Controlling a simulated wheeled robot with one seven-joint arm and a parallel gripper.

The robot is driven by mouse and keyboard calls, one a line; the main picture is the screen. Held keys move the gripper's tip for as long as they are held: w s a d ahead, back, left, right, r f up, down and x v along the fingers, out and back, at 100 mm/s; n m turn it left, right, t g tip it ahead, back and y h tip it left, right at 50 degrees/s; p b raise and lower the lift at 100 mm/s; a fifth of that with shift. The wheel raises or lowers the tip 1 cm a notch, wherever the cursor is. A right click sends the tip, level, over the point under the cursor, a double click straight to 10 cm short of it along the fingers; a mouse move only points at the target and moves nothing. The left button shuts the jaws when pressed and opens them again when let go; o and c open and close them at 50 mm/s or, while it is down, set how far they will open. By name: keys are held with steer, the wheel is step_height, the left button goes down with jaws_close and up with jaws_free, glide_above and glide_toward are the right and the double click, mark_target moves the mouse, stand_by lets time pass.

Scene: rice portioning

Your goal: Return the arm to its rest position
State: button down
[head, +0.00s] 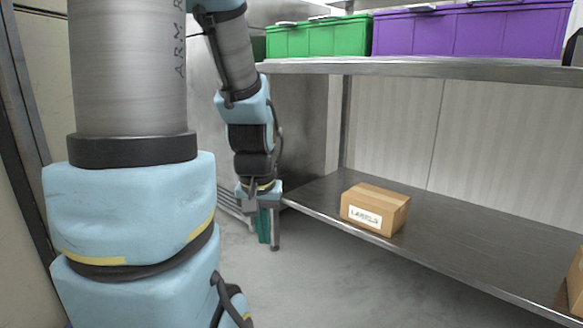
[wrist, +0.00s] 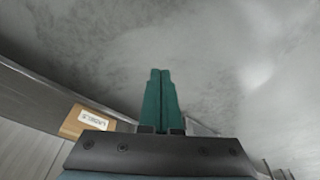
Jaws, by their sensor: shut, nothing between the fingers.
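My gripper (head: 264,226) hangs pointing down at the end of my arm in the head view, left of the lower steel shelf. Its two teal fingers (wrist: 160,98) lie side by side and touching in the wrist view, with nothing between them. Bare grey floor shows beyond the fingertips.
A cardboard box (head: 375,209) with a white label sits on the lower shelf (head: 470,236). The upper shelf (head: 440,66) holds a green bin (head: 318,38) and a purple bin (head: 470,30). Another box (head: 575,283) shows at the right edge. The floor (head: 300,275) in front is clear.

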step_height(320, 180, up, 38)
steer(key=s+a+p, duration=0.1)
steer(key=s+p, duration=0.1)
steer(key=p, duration=3.5)
steer(key=shift+g, duration=0.3)
steer(key=shift+f, duration=0.1)
